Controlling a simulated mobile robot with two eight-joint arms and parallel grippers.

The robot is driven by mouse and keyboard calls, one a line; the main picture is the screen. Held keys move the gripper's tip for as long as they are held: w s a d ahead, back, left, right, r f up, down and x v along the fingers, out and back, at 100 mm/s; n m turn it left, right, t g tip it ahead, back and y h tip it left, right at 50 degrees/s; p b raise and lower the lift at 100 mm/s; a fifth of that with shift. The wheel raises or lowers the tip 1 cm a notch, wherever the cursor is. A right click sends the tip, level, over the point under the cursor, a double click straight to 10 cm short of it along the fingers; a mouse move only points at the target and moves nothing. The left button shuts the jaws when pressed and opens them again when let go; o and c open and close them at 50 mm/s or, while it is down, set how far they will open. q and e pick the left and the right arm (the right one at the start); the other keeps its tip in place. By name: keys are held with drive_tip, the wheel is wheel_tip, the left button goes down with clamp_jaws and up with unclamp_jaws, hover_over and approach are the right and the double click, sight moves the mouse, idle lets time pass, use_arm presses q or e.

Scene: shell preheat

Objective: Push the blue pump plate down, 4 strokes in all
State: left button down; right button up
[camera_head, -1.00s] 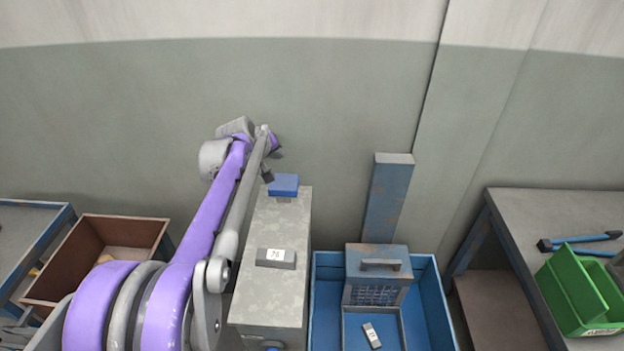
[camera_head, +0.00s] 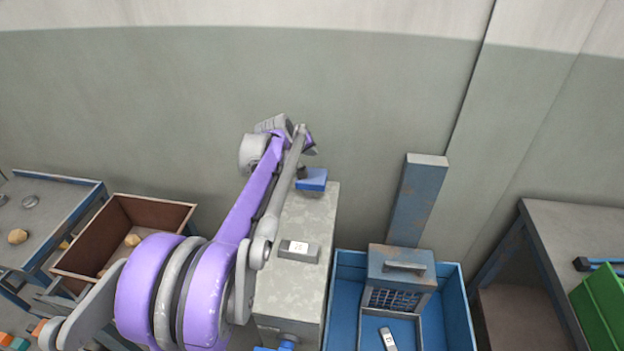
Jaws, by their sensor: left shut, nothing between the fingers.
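The blue pump plate (camera_head: 313,180) sits at the far end of the grey cabinet (camera_head: 300,217). My left arm reaches in from the lower left, along the cabinet's left side. My left gripper (camera_head: 301,172) is shut and empty, at the left edge of the plate in the picture. The arm partly hides it, and I cannot tell whether its tip touches the plate. A small grey box with a white label or display (camera_head: 299,250) is on the cabinet top; its marking is too small to read surely. My right gripper is out of view.
Another blue part (camera_head: 286,346) shows at the cabinet's near end. A blue tray (camera_head: 456,309) with a grey-blue caged unit (camera_head: 402,268) stands right of the cabinet. A brown bin (camera_head: 93,236) is at left. A table with a green bin (camera_head: 600,305) is at right.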

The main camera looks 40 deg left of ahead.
use_arm(q)
drive_tip(key=b, duration=0.2)
hover_over(311, 178)
wheel_tip(311, 178, down, 4)
drive_tip(key=shift+f, duration=0.15)
drive_tip(key=shift+f+b, duration=0.4)
drive_tip(key=shift+f, duration=0.25)
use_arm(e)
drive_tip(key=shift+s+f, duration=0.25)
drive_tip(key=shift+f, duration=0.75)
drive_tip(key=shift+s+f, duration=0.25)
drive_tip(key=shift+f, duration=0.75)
use_arm(q)
drive_tip(key=shift+f, duration=0.1)
drive_tip(key=shift+f, duration=0.3)
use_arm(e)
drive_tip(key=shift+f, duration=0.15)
